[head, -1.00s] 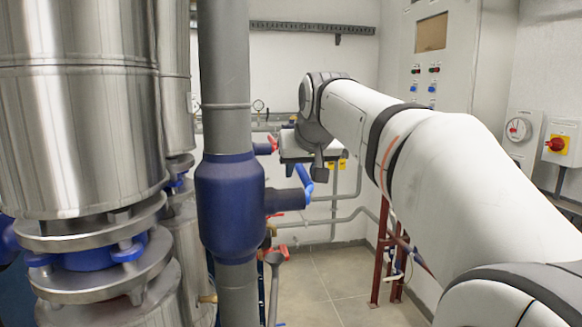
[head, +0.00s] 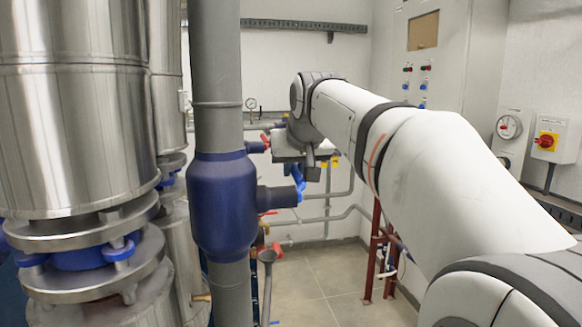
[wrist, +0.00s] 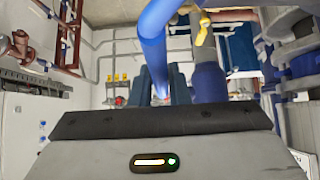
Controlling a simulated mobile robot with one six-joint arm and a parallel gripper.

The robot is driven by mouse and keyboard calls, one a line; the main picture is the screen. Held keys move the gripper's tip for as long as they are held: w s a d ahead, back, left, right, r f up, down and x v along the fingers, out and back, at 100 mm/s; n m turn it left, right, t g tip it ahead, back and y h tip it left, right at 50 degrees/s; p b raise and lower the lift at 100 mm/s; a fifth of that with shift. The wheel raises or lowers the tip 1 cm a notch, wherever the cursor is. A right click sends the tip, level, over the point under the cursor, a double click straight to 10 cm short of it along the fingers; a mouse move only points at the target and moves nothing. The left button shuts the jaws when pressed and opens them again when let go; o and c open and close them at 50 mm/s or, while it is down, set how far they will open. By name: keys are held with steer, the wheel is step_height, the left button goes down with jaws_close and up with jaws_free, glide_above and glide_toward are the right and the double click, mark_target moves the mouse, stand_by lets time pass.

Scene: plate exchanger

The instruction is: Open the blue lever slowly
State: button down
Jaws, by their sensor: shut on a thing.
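The blue lever (head: 299,180) stands at the end of a short grey side pipe on the thick grey vertical pipe, in the middle of the head view. It also shows in the wrist view as a blue bar (wrist: 155,45) running from the top edge down to my gripper. My gripper (head: 311,168) is at the lever's upper part in the head view. In the wrist view its dark fingers (wrist: 163,90) stand on both sides of the bar, shut on it. The wrist housing hides the lower part of the grip.
The thick grey pipe with a dark blue sleeve (head: 222,205) is just left of the lever. Large steel tanks (head: 75,120) fill the left. A red-handled valve (head: 267,252) is below. A grey cabinet (head: 440,60) stands behind my arm. Floor beyond is clear.

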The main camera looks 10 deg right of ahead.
mark_target(303, 186)
steer(key=shift+s+t+b, duration=0.1)
steer(key=shift+t+b, duration=0.2)
steer(key=shift+b, duration=0.4)
steer(key=shift+r+b, duration=0.15)
steer(key=shift+b, duration=0.3)
steer(key=shift+s+r+t, duration=0.1)
steer(key=shift+r+t, duration=0.4)
steer(key=shift+r, duration=0.1)
steer(key=c, duration=1.4)
jaws_free()
steer(key=shift+f, duration=0.1)
steer(key=shift+s, duration=0.1)
steer(key=b+v, duration=0.1)
steer(key=v, duration=0.6)
steer(key=shift+s+r, duration=0.25)
steer(key=shift+r, duration=0.05)
